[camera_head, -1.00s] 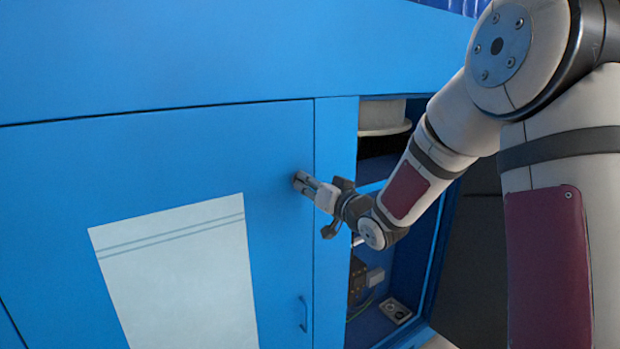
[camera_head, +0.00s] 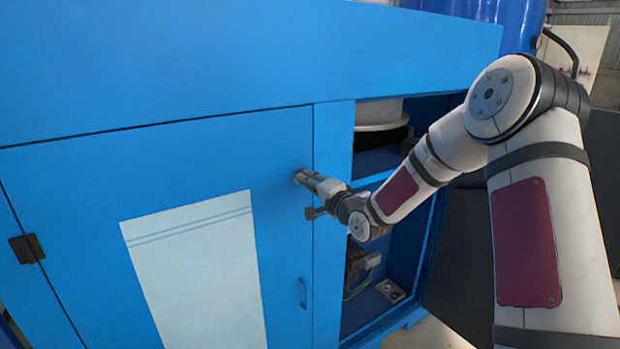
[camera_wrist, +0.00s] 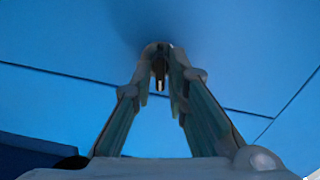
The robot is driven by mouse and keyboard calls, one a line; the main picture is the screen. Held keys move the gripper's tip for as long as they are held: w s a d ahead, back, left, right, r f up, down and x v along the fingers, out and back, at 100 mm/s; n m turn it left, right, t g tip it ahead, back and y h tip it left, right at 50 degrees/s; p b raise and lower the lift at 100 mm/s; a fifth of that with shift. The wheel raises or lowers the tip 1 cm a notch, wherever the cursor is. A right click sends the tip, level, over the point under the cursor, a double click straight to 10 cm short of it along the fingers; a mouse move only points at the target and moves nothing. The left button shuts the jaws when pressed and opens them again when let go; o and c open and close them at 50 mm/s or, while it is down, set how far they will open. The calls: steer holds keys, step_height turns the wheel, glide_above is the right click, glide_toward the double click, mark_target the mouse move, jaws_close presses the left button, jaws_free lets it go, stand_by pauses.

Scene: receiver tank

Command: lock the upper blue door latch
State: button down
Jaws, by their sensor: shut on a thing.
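The blue door (camera_head: 90,190) is closed, flush with its frame, and carries a pale sheet. The upper latch is a small part near the door's upper right edge, mostly covered by my gripper (camera_head: 301,177) in the head view. In the wrist view the latch (camera_wrist: 160,72) shows as a small dark piece with a light tip, between the fingertips of my gripper (camera_wrist: 160,86). The fingers are closed around it, close to the door face. The latch's exact angle is hard to tell.
Right of the door is an open cabinet bay (camera_head: 384,165) with equipment inside. My arm crosses in front of this bay.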

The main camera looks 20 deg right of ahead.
steer(key=shift+m+p, duration=0.55)
steer(key=shift+m, duration=0.75)
steer(key=c, duration=1.7)
jaws_free()
steer(key=v, duration=1.2)
